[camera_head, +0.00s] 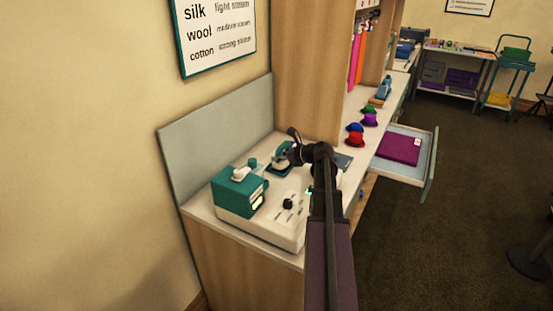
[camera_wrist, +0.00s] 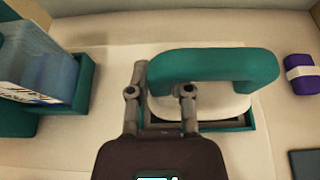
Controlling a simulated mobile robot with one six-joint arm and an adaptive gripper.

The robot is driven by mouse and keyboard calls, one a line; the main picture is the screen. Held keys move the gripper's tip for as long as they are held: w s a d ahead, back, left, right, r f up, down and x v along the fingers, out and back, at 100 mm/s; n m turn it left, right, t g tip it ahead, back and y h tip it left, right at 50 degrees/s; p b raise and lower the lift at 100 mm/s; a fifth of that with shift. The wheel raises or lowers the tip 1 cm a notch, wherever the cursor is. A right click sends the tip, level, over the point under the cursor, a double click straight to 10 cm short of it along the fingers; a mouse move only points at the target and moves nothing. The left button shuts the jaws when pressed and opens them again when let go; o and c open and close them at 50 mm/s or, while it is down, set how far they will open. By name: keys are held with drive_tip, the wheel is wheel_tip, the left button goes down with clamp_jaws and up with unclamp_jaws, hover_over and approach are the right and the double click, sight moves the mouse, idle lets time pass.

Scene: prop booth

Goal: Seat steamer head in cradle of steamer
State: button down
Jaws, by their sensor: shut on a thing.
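The steamer head, with a teal loop handle and a white body, shows in the wrist view (camera_wrist: 215,66) and in the head view (camera_head: 283,153). My gripper (camera_wrist: 162,92) is shut on the left end of its handle; it also shows in the head view (camera_head: 296,152). The cradle, a teal-rimmed rectangular frame (camera_wrist: 250,121), shows under the white body. The body overlaps the frame, and I cannot tell whether it rests in it or hovers just above. The steamer (camera_head: 238,190) has a teal housing and a white base at the counter's left end.
A clear tank in a teal holder (camera_wrist: 84,85) stands left of my gripper. A purple bundle with a white band (camera_wrist: 300,72) and a dark slab (camera_wrist: 305,163) lie right. An open drawer (camera_head: 425,165) juts out from the counter. Coloured items (camera_head: 356,138) lie farther along.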

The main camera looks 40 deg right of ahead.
drive_tip(key=shift+f+b, duration=0.6)
idle(0.5)
drive_tip(key=shift+c, duration=2.3)
unclamp_jaws()
